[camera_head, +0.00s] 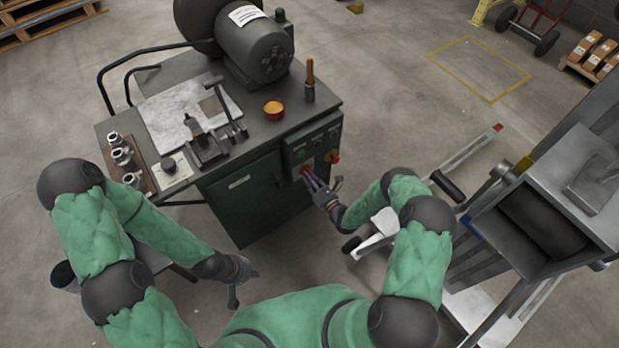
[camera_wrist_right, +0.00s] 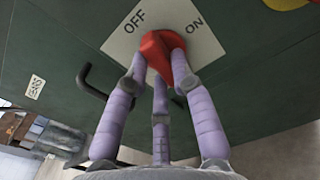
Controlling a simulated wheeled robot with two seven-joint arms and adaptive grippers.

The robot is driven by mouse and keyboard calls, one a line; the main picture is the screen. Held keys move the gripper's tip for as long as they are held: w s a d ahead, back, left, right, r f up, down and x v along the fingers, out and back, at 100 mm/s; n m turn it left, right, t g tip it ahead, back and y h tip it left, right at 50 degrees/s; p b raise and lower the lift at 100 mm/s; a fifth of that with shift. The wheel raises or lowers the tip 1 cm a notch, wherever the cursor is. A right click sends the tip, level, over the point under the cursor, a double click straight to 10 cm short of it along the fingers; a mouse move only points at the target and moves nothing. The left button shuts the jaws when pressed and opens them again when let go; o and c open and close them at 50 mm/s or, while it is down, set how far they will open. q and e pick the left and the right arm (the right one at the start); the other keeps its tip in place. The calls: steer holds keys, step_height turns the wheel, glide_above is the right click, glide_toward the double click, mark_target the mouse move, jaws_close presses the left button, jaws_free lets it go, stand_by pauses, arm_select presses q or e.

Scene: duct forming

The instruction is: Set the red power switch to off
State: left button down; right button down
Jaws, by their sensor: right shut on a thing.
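The red power switch (camera_wrist_right: 163,50) is a red knob on a white plate (camera_wrist_right: 120,42) marked OFF on the left and ON on the right in the right wrist view. In the head view the red switch (camera_head: 304,170) sits low on the green cabinet's front panel. My right gripper (camera_wrist_right: 162,76) is shut on the switch, with its purple fingers on either side of the knob. Its fingers partly hide the knob, and I cannot tell which label it points to. My left gripper (camera_head: 243,272) hangs in front of the cabinet, away from the switch; its finger opening is unclear.
A red and yellow knob (camera_head: 333,157) sits right of the switch. A dark bent handle (camera_wrist_right: 92,88) is close to my right fingers. Machinery (camera_head: 560,200) stands at right.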

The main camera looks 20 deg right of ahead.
steer(key=shift+f+n, duration=0.1)
steer(key=shift+n, duration=0.9)
steer(key=c, duration=1)
jaws_free()
steer(key=shift+c, duration=0.2)
steer(key=shift+s, duration=0.1)
steer(key=v, duration=1.1)
steer(key=shift+s+d, duration=0.15)
steer(key=shift+s, duration=0.25)
